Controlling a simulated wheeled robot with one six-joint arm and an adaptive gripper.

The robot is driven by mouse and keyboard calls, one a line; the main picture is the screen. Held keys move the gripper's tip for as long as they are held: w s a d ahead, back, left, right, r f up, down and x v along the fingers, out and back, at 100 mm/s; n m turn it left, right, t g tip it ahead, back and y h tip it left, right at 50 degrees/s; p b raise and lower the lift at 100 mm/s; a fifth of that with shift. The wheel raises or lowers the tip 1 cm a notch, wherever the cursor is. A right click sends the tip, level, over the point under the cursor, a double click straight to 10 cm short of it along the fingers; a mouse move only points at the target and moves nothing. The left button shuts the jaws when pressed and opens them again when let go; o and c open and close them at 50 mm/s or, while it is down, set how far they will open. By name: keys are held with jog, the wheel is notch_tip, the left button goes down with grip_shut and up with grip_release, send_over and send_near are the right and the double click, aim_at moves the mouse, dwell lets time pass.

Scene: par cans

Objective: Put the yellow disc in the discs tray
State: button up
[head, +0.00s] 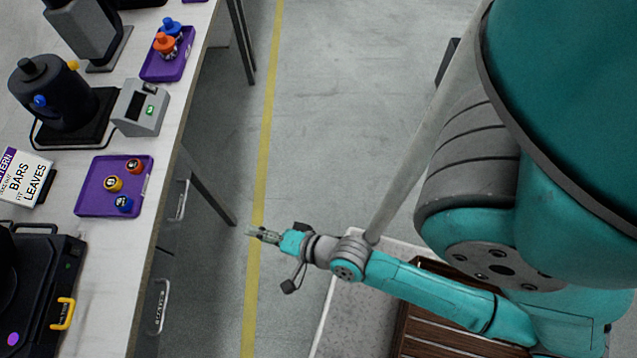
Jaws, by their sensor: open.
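A small yellow round piece (113,183), which looks like the yellow disc, sits on a purple tray (88,203) on the bench at the left. A red-orange piece (134,166) and a blue piece (123,203) share that tray. A second purple tray (183,66) farther back holds taller blue and orange pieces. I cannot read a label telling which is the discs tray. My gripper (256,232) is open and appears empty. It is over the floor to the right of the bench, well apart from both trays.
The pale bench (104,243) holds a grey device (142,107), a black machine (60,95), a sign (22,178) and a black case with a yellow latch (40,285). Drawer handles show on its side. The floor with a yellow line (264,140) is clear.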

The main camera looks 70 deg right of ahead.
jog(key=s+a+r+n, duration=0.1)
jog(key=s+r+n, duration=0.4)
jog(key=s+n, duration=0.3)
jog(key=s+r+n, duration=0.5)
jog(key=s+n, duration=0.3)
jog(key=s, duration=0.1)
jog(key=shift+a+r+n+y, duration=0.3)
jog(key=shift+a+r, duration=0.05)
jog(key=shift+w, duration=0.15)
